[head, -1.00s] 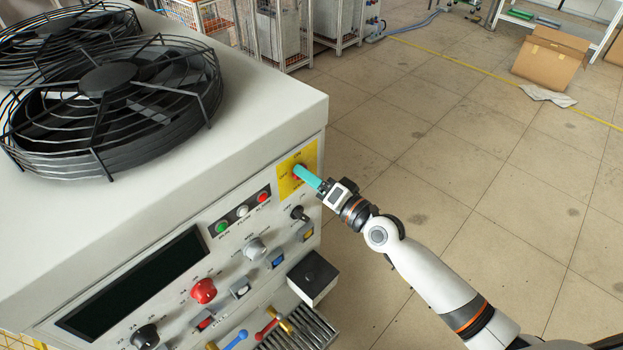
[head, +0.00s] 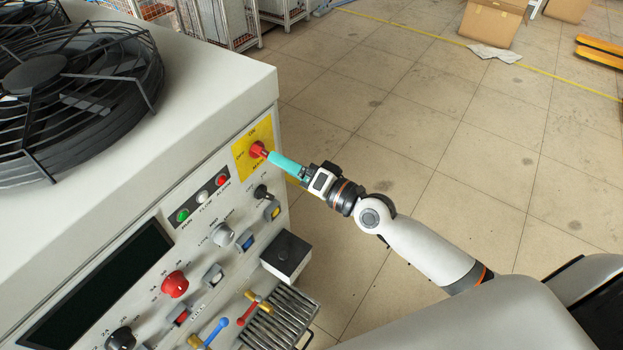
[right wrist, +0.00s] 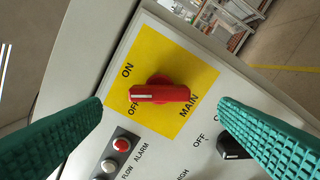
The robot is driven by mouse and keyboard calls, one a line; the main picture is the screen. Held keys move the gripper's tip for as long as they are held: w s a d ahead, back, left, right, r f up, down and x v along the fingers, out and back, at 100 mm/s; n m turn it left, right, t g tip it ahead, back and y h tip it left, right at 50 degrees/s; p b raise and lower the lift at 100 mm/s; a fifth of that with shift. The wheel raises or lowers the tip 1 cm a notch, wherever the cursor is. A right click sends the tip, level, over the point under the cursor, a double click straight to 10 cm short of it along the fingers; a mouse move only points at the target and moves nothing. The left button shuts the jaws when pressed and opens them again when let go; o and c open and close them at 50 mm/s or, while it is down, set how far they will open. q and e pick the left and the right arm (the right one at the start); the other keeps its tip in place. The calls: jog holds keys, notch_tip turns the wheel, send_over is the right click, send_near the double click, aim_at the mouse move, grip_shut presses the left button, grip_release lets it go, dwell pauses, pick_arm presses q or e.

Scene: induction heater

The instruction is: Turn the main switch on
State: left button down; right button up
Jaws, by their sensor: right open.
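The main switch is a red rotary knob (head: 257,150) on a yellow plate (head: 239,150) at the panel's upper right corner. In the right wrist view the knob (right wrist: 160,93) lies with its white mark at the left end, beside the word OFF; ON is printed above that. My right gripper (head: 275,158), with teal fingers, is just in front of the knob. In the right wrist view its open fingers (right wrist: 160,108) stand on either side of the knob with gaps, not touching it. My left gripper is not in view.
Below the switch are indicator lamps (head: 202,195), a black knob (head: 262,191), a large red knob (head: 175,284) and a black box (head: 287,256) jutting from the panel. A caged fan (head: 70,90) sits on top.

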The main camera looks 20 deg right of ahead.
jog(key=b+v, duration=0.1)
jog(key=v, duration=0.5)
jog(key=shift+s+d+b, duration=0.2)
jog(key=shift+s+b, duration=0.05)
jog(key=shift+b, duration=0.05)
dwell(0.3)
